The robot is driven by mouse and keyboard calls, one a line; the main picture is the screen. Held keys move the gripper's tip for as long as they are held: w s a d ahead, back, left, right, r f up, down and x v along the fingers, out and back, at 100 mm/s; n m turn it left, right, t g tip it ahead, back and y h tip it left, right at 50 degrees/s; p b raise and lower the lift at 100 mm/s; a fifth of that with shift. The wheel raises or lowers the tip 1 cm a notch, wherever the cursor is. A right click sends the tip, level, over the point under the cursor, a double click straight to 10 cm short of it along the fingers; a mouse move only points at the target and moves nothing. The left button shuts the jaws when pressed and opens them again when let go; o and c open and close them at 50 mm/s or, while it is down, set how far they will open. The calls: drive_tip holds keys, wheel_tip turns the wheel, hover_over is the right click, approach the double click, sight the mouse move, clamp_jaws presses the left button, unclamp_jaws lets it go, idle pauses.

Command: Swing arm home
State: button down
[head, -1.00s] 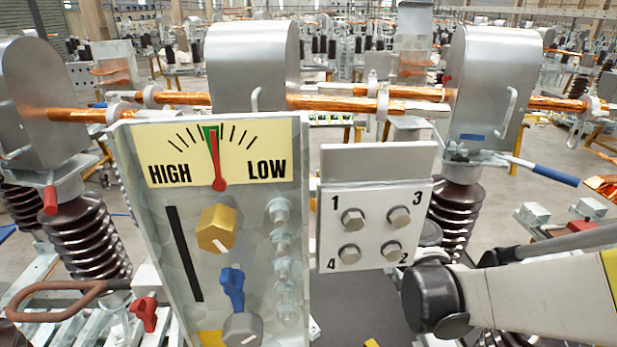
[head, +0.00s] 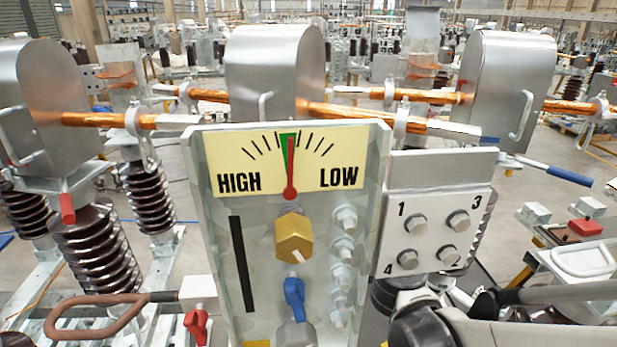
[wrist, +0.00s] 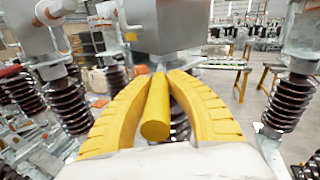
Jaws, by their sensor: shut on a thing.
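In the wrist view my gripper (wrist: 158,76) has its two yellow ribbed fingers closed around a yellow rod (wrist: 155,122). The rod's near end faces the camera, and its far end runs toward a grey metal housing (wrist: 165,28). I cannot tell what it joins. In the head view, a copper arm (head: 375,115) with a pale tip extends right from the middle housing (head: 275,75). Another copper arm (head: 95,119) extends right from the left housing (head: 35,105). The gripper and rod are not visible in the head view.
A panel with a HIGH–LOW dial (head: 290,160) stands close in front, its red needle on the green mark. A plate with numbered bolts (head: 437,230) stands beside it. Brown insulators (head: 95,250), a blue-ended lever (head: 568,176) and a brown loop handle (head: 95,318) are nearby.

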drive_tip(key=shift+w+d, duration=0.2)
drive_tip(key=shift+d, duration=0.2)
drive_tip(key=c, duration=1.3)
unclamp_jaws()
drive_tip(key=shift+o, duration=0.2)
drive_tip(key=v, duration=1.2)
